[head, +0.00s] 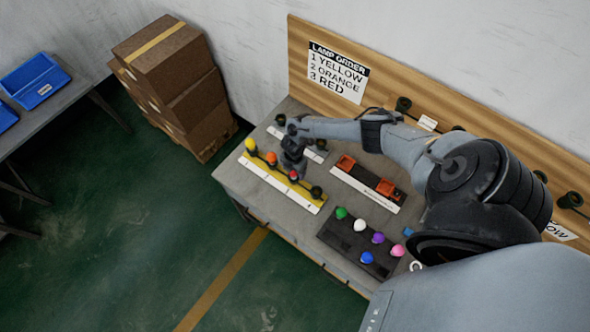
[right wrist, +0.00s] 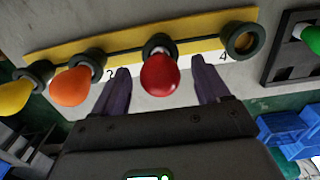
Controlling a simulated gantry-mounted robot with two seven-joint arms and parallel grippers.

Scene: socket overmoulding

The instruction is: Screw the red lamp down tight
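The red lamp (head: 294,175) stands in the third socket of the yellow strip (head: 266,177). The red lamp (right wrist: 160,76) also shows in the right wrist view, with its socket (right wrist: 158,44) behind it and a pale bit of its base between. I cannot tell how tight it sits. My right gripper (head: 293,163) is over the lamp in the head view. In the right wrist view my right gripper (right wrist: 162,82) is open, with one finger on each side of the red lamp and a gap to both. My left gripper is not in view.
The yellow lamp (head: 250,145) and orange lamp (head: 271,158) stand beside the red one; the fourth socket (head: 316,192) is empty. A dark tray (head: 346,238) holds several coloured lamps. Orange parts (head: 346,162) sit on another strip. A lamp order sign (head: 338,72) hangs behind.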

